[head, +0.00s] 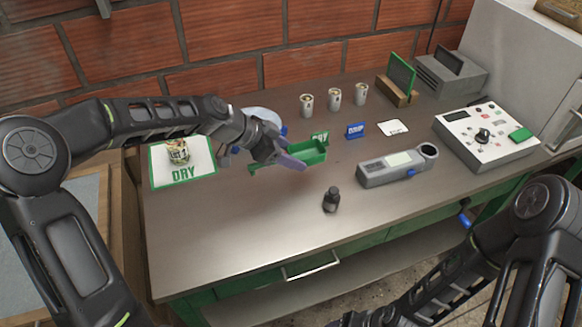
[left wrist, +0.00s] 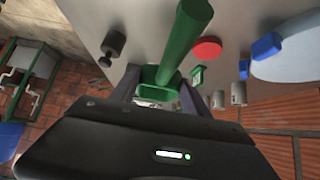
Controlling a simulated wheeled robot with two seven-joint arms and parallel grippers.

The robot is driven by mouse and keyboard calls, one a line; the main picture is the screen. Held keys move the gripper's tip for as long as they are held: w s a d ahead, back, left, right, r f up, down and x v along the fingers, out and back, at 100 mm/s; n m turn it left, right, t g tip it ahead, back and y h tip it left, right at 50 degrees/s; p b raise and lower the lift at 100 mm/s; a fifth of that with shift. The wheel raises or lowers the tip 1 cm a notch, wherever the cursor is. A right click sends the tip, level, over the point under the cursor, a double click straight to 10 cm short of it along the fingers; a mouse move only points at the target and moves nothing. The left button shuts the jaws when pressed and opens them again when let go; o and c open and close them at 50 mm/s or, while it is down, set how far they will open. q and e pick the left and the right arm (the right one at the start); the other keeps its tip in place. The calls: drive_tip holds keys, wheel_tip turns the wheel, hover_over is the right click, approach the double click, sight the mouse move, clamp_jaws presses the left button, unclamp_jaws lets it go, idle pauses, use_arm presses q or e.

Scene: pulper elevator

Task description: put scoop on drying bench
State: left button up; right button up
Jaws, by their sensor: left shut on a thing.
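My left gripper (head: 290,161) is shut on a green scoop (head: 311,153), with its fingers over the middle of the bench. In the left wrist view, the scoop's thick round handle (left wrist: 186,42) rises close to the camera, and its box-like body lies between the fingers. Whether the scoop touches the bench top is unclear. A white mat (head: 199,172) with a green border and the word DRY lies at the left end of the bench, left of the gripper. A patterned can (head: 178,152) stands on it. My right gripper is out of view; only its arm shows at lower right.
Around the gripper are a pale round dish (head: 262,114), a small green sign (head: 320,138) and a blue sign (head: 355,131). A grey handheld device (head: 388,168), a small black weight (head: 331,200) and several cups stand to the right. The front left bench top is clear.

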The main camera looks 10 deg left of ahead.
use_arm(q)
wheel_tip(320, 180, down, 4)
drive_tip(key=shift+f, duration=0.1)
drive_tip(key=shift+p, duration=0.3)
wheel_tip(320, 180, down, 3)
drive_tip(key=shift+f+p, duration=0.1)
drive_tip(key=shift+p, duration=0.3)
drive_tip(key=shift+f, duration=0.25)
drive_tip(key=shift+f, duration=0.2)
drive_tip(key=o, duration=1.4)
drive_tip(key=shift+r, duration=0.1)
